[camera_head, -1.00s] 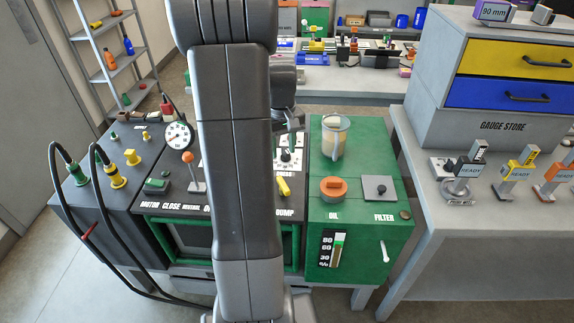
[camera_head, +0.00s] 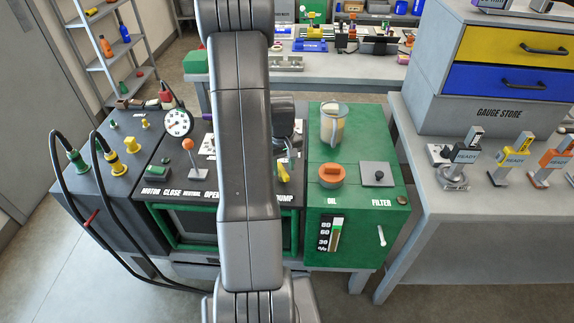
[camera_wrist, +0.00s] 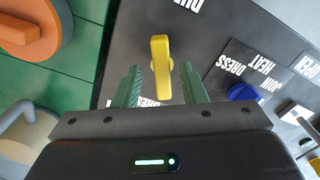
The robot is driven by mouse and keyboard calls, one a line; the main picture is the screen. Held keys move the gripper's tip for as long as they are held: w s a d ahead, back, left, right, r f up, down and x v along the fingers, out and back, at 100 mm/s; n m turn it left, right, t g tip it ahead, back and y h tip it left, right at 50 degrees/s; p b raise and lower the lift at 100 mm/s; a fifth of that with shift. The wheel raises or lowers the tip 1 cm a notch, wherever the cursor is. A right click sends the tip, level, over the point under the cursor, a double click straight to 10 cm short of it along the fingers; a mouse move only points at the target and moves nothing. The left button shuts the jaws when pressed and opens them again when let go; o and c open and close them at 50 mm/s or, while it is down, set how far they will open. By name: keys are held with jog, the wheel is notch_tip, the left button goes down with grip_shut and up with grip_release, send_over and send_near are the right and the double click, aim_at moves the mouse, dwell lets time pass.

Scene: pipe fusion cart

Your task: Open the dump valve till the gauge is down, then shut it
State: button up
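The dump valve has a yellow lever handle (camera_wrist: 160,65), seen close in the wrist view beside a partly cut-off DUMP label. It also shows in the head view (camera_head: 283,174), partly hidden by my arm. My gripper (camera_wrist: 160,82) is open, with one green finger on each side of the handle and visible gaps between. In the head view my arm hides most of the gripper. The round white pressure gauge (camera_head: 178,122) stands at the left of the black panel. Its needle is too small to read surely.
An orange-knobbed lever (camera_head: 188,146) stands left of my arm. The green block at right carries an orange oil cap (camera_head: 332,175), a clear jug (camera_head: 333,125) and a grey filter plate (camera_head: 377,175). A blue knob (camera_wrist: 242,92) sits right of the valve in the wrist view.

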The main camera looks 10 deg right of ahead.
jog(key=shift+w+a+f, duration=0.1)
jog(key=shift+f, duration=0.1)
grip_shut()
jog(key=shift+f+m+b, duration=0.1)
jog(key=shift+m+b, duration=0.4)
jog(key=shift+m, duration=0.2)
jog(key=shift+m+b, duration=0.55)
jog(key=shift+m, duration=1.15)
grip_release()
jog(key=shift+r, duration=0.25)
